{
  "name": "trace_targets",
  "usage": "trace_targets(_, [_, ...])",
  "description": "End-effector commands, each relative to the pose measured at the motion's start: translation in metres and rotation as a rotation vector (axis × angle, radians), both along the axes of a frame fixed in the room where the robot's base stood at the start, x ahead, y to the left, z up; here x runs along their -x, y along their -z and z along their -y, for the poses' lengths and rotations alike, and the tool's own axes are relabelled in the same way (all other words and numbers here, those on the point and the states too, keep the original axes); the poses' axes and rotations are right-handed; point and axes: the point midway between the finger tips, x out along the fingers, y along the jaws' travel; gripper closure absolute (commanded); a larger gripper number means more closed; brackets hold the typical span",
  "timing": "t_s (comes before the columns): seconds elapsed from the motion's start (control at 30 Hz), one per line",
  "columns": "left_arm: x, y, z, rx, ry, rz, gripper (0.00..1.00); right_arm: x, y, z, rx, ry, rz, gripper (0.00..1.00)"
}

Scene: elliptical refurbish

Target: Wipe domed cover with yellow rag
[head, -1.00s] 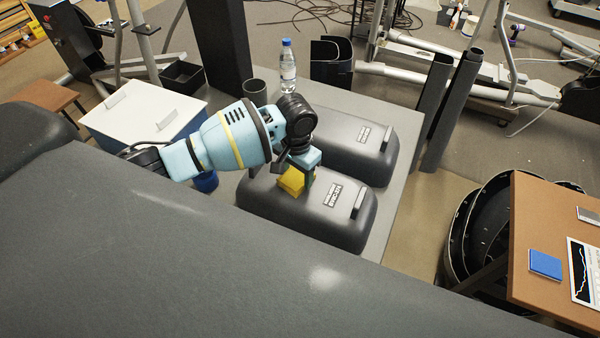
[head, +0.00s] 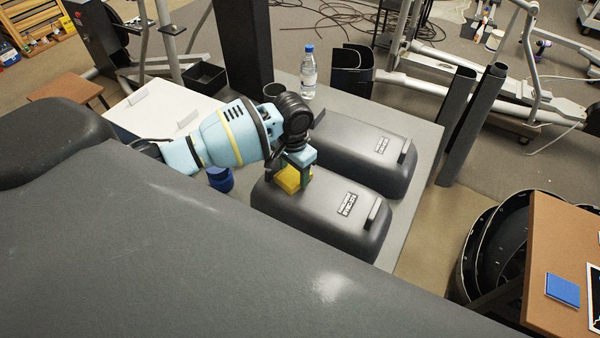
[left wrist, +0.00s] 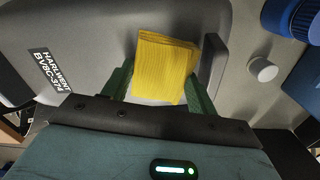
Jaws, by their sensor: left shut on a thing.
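Two dark grey domed covers lie side by side on a grey table. My left gripper (head: 296,178) is over the left end of the near cover, shut on the yellow rag (head: 287,180). In the left wrist view the folded yellow rag (left wrist: 166,66) sits between the green fingers, over the near cover (left wrist: 100,50). I cannot tell for sure whether the rag touches its surface. My right gripper is not in view.
A water bottle (head: 309,73), a dark cup (head: 273,92) and a blue-lidded container (head: 221,179) stand on the table (head: 424,150). A white box (head: 150,112) is at left. Black tubes (head: 473,125) stand beyond the right edge. A large dark surface fills the foreground.

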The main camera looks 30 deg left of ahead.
Motion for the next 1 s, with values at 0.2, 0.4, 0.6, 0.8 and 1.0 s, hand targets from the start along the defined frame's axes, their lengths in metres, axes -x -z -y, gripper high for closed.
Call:
trace_targets(0.2, [0.0,0.0,-0.009,0.001,0.0,0.001,0.6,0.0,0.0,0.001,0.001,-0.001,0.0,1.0])
trace_targets(0.4, [0.0,0.002,-0.009,0.002,0.0,0.0,0.6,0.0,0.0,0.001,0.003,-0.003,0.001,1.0])
trace_targets(0.6, [0.0,0.003,-0.005,0.003,0.001,-0.001,0.6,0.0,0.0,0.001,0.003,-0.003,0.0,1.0])
trace_targets(0.8, [0.001,0.003,0.009,0.004,0.004,-0.002,0.6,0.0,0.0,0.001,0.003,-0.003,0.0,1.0])
trace_targets(1.0, [0.002,0.002,0.024,0.004,0.003,-0.002,0.6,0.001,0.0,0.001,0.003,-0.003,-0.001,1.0])
